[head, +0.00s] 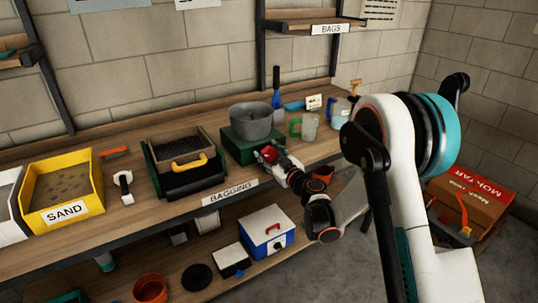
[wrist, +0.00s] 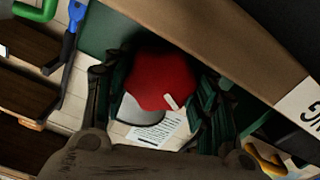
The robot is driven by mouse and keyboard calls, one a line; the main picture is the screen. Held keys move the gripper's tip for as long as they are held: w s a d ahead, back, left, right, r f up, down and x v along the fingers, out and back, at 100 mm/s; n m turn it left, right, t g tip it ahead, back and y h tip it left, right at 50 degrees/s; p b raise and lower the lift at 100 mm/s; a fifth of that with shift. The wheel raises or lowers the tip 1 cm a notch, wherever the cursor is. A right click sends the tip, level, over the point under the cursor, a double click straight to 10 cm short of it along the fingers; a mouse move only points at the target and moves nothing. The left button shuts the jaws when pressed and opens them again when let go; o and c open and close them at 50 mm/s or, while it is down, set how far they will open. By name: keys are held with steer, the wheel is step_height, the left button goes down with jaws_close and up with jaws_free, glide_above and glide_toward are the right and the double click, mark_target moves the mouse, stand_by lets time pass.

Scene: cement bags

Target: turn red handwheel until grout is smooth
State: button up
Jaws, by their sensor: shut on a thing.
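The red handwheel (wrist: 160,80) sits on the front of a green box (head: 236,147), the mixer base, on the workbench. A grey bowl (head: 250,122) stands on top of the box; I cannot see the grout inside it. My gripper (head: 274,159) reaches in from the right at the front of the box. In the wrist view its two dark fingers (wrist: 155,95) are on either side of the handwheel, shut on it. The handwheel also shows in the head view (head: 267,154), partly hidden by the gripper. A small white mark is on the wheel's face.
A wooden sieve over a black tray (head: 183,180) stands left of the box, and a yellow sand bin (head: 60,190) is farther left. Clear jugs (head: 309,127) stand to the right. The bench edge carries a bagging label (head: 230,192). A lower shelf holds a blue and white box (head: 267,232).

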steer(key=shift+m, duration=0.4)
steer(key=m, duration=0.3)
steer(key=shift+d+m, duration=0.1)
steer(key=shift+m, duration=0.2)
steer(key=shift+w+m, duration=0.1)
steer(key=shift+m, duration=2.1)
steer(key=o, duration=1.1)
